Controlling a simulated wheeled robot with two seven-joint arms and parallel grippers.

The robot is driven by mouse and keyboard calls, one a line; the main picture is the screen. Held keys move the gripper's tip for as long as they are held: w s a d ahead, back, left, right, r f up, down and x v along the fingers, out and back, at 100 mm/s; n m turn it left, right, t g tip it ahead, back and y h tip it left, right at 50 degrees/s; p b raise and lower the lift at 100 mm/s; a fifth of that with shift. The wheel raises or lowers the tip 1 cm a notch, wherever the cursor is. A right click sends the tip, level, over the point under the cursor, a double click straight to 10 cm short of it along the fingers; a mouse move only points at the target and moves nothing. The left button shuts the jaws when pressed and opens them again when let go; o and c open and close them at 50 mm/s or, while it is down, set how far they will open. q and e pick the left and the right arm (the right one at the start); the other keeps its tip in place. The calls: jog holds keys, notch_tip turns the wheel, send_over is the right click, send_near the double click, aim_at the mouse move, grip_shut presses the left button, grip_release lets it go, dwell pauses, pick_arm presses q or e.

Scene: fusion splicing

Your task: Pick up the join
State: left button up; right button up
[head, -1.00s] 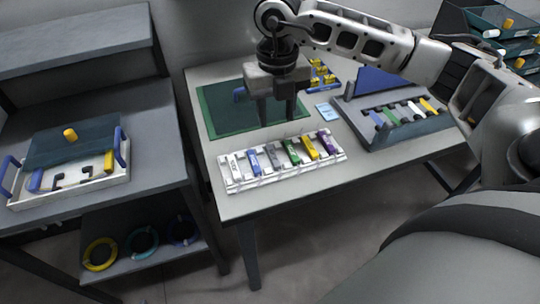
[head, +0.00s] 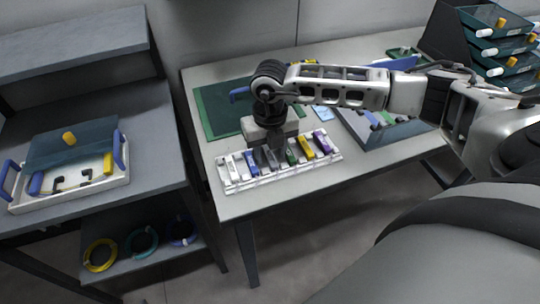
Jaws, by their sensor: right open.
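A white rack (head: 262,181) near the table's front edge holds a row of several small coloured pieces, among them a white one (head: 234,168), a blue one (head: 253,163), a green one (head: 291,158), a yellow one (head: 307,148) and a purple one (head: 323,144). I cannot tell which of them is the join. My right gripper (head: 269,158) points down over the rack's middle, fingers open, between the blue and green pieces. It partly hides the grey piece there. Whether the fingers touch that piece cannot be told. My left gripper is not in view.
A green mat (head: 210,113) lies behind the rack. A grey case (head: 385,139) with a blue lid stands right of it, partly behind my right arm. A white tray (head: 75,191) sits on the left bench. Stacked bins (head: 500,48) stand at the back right.

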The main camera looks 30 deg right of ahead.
jog(key=shift+c, duration=0.3)
grip_shut()
jog(key=shift+r, duration=0.1)
